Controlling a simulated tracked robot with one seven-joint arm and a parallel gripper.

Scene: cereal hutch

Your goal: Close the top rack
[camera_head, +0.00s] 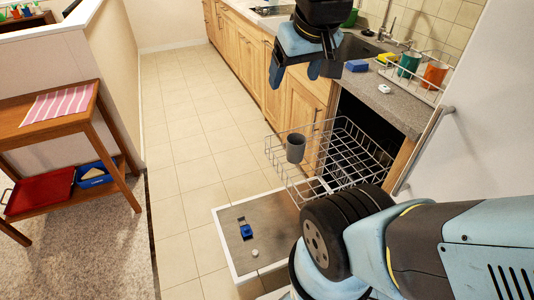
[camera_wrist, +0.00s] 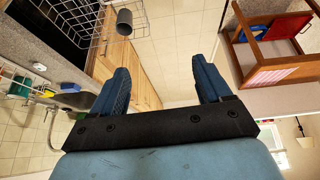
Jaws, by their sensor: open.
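The top rack (camera_head: 350,150) is a white wire rack pulled out of the dishwasher under the counter. It reaches over the open dishwasher door (camera_head: 225,222). A dark grey cup (camera_head: 295,148) sits at the rack's outer part. My gripper (camera_head: 298,74) is up beyond the rack, apart from it, near the counter front. In the wrist view my gripper (camera_wrist: 160,68) has its two blue fingers spread with nothing between them. The rack (camera_wrist: 80,18) and the cup (camera_wrist: 124,20) show at the upper left there, and only part of the rack is in that view.
The lowered door bears a blue item (camera_head: 246,230) and a small white piece (camera_head: 255,253). A wooden side table (camera_head: 60,120) stands at the left. The tiled floor (camera_head: 185,130) between is clear. The counter (camera_head: 385,100) holds cups, sponges and a sink.

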